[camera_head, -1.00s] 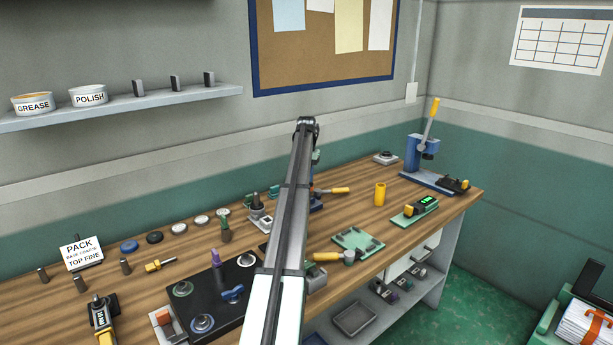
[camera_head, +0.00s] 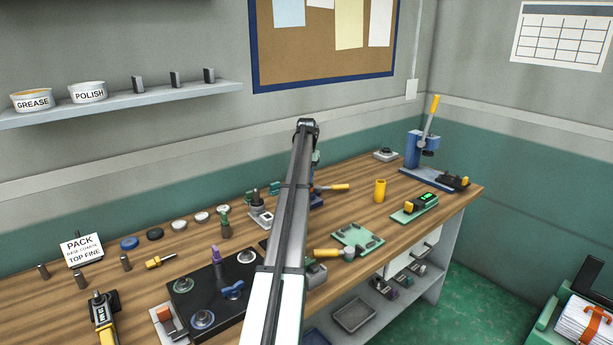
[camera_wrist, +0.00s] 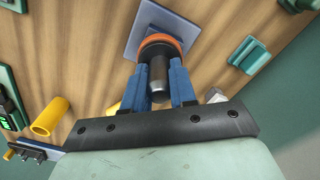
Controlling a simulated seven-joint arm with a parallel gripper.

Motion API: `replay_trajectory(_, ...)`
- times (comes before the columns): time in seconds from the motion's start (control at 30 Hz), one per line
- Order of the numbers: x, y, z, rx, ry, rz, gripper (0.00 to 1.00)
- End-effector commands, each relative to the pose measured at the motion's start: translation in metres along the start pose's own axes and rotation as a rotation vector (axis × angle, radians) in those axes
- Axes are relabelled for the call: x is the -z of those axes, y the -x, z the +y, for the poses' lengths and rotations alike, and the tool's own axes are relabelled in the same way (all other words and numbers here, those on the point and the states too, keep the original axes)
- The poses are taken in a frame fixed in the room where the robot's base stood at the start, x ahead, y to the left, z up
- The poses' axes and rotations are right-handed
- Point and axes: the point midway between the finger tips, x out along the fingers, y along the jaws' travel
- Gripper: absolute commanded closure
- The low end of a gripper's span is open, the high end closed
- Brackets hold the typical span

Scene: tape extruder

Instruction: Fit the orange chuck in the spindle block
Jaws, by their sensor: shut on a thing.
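The orange chuck shows in the wrist view as an orange ring (camera_wrist: 161,41) with a dark grey cylinder below it in the picture. My gripper (camera_wrist: 160,68) has two blue fingers shut on it, one on each side of the grey cylinder. Beyond the ring is a blue-grey square plate (camera_wrist: 139,36), probably part of the spindle block. The ring overlaps the plate in the picture; I cannot tell whether they touch or whether the chuck is seated. In the head view, my arm hides the gripper, the chuck and most of this area.
A yellow cylinder (camera_head: 380,190) stands on the wooden bench right of my arm; it also shows in the wrist view (camera_wrist: 50,117). A green board (camera_head: 358,236) lies nearer the front edge. A blue lever press (camera_head: 420,152) stands at the far right end. A dark fixture plate (camera_head: 208,290) lies left.

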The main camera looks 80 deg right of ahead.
Motion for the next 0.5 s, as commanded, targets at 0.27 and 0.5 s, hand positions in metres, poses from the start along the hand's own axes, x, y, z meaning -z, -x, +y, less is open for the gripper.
replay_trajectory(0.27, -0.0001, -0.0055, 0.0, 0.0, 0.0, 0.0, 1.0)
replay_trajectory(0.5, -0.0001, -0.0101, 0.0, 0.0, 0.0, 0.0, 1.0)
